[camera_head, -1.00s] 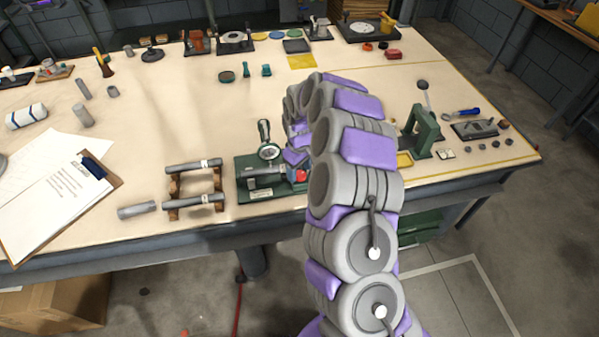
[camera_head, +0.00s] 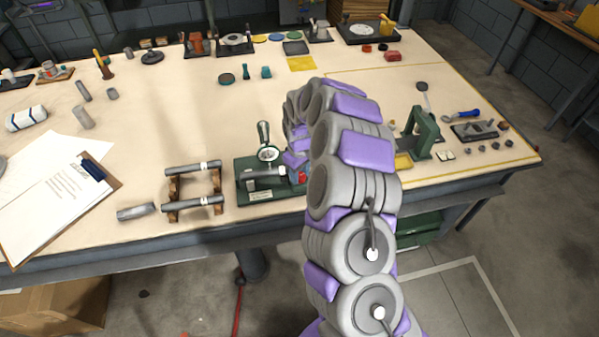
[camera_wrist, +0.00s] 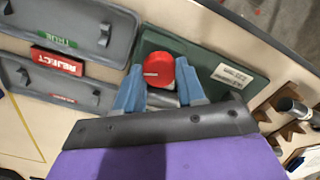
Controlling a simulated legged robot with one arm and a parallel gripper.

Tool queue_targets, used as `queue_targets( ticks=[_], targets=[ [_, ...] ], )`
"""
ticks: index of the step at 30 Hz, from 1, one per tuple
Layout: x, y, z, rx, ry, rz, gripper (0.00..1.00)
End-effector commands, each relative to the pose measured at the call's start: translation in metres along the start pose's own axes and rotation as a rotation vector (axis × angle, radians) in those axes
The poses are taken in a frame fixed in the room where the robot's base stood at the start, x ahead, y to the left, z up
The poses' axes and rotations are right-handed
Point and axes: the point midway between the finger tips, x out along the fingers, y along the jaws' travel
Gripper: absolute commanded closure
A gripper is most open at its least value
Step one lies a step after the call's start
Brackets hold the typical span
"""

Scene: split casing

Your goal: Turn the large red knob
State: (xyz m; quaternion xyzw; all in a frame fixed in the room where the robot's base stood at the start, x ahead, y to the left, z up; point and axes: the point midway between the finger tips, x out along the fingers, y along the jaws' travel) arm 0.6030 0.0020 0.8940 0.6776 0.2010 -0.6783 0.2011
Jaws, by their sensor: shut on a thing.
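The large red knob (camera_wrist: 160,70) sits on a dark green base plate (camera_wrist: 225,74) in the wrist view. My gripper (camera_wrist: 159,76) has its two blue fingers on either side of the knob and is shut on it. In the head view only a small part of the red knob (camera_head: 303,177) shows, at the right end of the green fixture (camera_head: 262,195). The fixture carries a grey cylinder and an upright lever with a round dial. My arm and gripper (camera_head: 297,160) hide the fixture's right side.
A stand with two grey rods (camera_head: 193,204) lies left of the fixture, near the table's front edge. A green press (camera_head: 423,135) stands to the right beyond my arm. Grey trays (camera_wrist: 75,25) and a red REJECT label (camera_wrist: 57,61) show in the wrist view.

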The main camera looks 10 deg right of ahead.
Motion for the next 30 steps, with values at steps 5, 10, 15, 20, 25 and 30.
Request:
queue_targets(
  ticks=[5, 10, 15, 20, 25, 30],
  targets=[
    [-0.0015, 0.0005, 0.0006, 0.032, -0.001, 0.000, 0.91],
    [-0.0017, 0.0002, 0.0009, 0.125, -0.003, 0.000, 0.91],
    [-0.0001, -0.0003, 0.0006, 0.141, -0.002, -0.001, 0.91],
    [-0.0001, -0.0003, 0.0005, 0.140, -0.001, 0.000, 0.59],
    [0.0000, -0.0001, 0.0002, 0.140, -0.001, 0.000, 0.43],
    [0.0000, 0.0000, 0.0000, 0.140, -0.001, 0.000, 0.35]
  ],
)
